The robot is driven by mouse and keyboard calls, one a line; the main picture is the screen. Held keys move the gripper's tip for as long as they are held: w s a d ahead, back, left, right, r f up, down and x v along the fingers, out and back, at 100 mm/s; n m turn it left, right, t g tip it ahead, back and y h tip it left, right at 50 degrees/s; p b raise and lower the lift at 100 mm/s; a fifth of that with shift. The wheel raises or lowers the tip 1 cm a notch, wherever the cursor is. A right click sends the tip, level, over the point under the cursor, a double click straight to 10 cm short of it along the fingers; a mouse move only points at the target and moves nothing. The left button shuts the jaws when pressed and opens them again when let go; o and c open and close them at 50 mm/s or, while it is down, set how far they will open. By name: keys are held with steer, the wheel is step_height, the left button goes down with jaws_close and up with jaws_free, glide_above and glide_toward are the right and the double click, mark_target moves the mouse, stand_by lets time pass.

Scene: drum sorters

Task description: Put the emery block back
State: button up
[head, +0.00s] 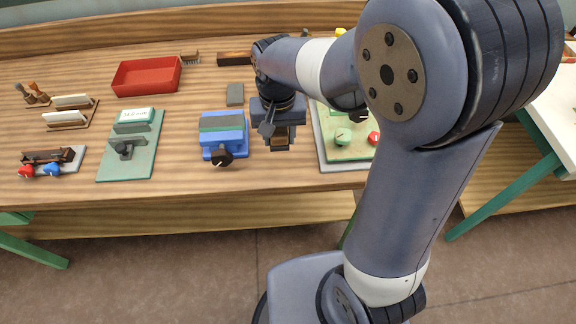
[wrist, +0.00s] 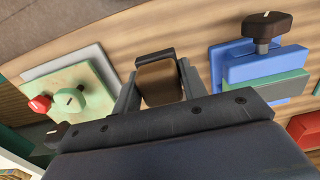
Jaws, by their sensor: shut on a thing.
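My gripper (head: 279,132) is over the front part of the wooden bench, between a blue fixture and a pale green board. It is shut on a brown block with a dark end, which I take to be the emery block (wrist: 160,82). In the wrist view the block sits between the two fingers (wrist: 161,92). In the head view only a small brown part of it shows below the gripper. I cannot tell whether it touches the bench. A flat grey rectangle (head: 235,94) lies on the bench behind the blue fixture.
The blue fixture (head: 222,150) with a black knob is just left of my gripper. The pale green board (head: 341,153) with green and red knobs is to the right.

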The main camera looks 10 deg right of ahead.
mark_target(279, 131)
step_height(279, 131, down, 8)
steer(key=shift+f, duration=0.15)
stand_by(0.4)
steer(key=shift+f, duration=0.25)
steer(key=o, duration=1)
steer(key=shift+r, duration=0.1)
step_height(279, 131, up, 12)
steer(key=shift+r, duration=0.2)
